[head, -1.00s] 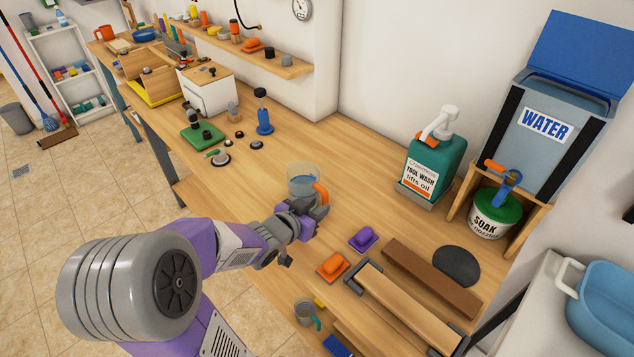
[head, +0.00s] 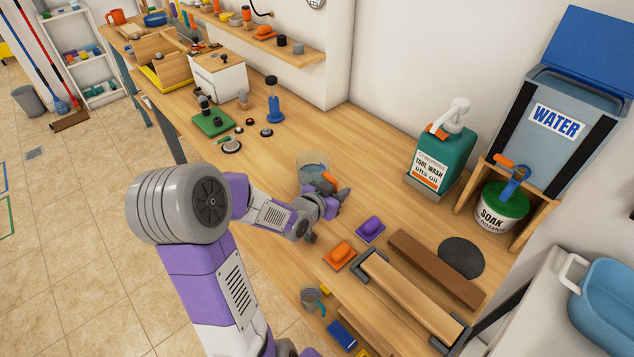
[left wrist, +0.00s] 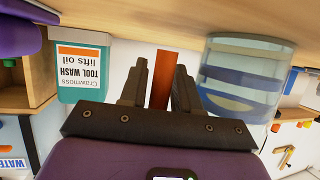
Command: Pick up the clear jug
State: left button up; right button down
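The clear jug (head: 312,168) stands upright on the wooden bench, with liquid in it and an orange handle (head: 329,178) facing my left gripper (head: 337,195). The gripper partly hides the jug's lower side in the head view. In the left wrist view, the jug (left wrist: 240,80) shows to the right of the fingers. The orange handle (left wrist: 161,80) stands between or just beyond the two fingers of my left gripper (left wrist: 162,75). They are apart, with no clear contact on the handle. My right gripper is not in view.
Orange (head: 340,255) and purple (head: 370,230) blocks lie right of the gripper, near a brown bar (head: 435,268) and a roller frame (head: 410,300). A green tool wash bottle (head: 440,158) stands at the back.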

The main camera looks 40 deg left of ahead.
pick_arm(q)
jog(key=shift+c, duration=0.5)
grip_shut()
jog(key=shift+r, duration=0.2)
notch_tip(320, 180, up, 10)
jog(key=p, duration=0.4)
jog(key=shift+f, duration=0.15)
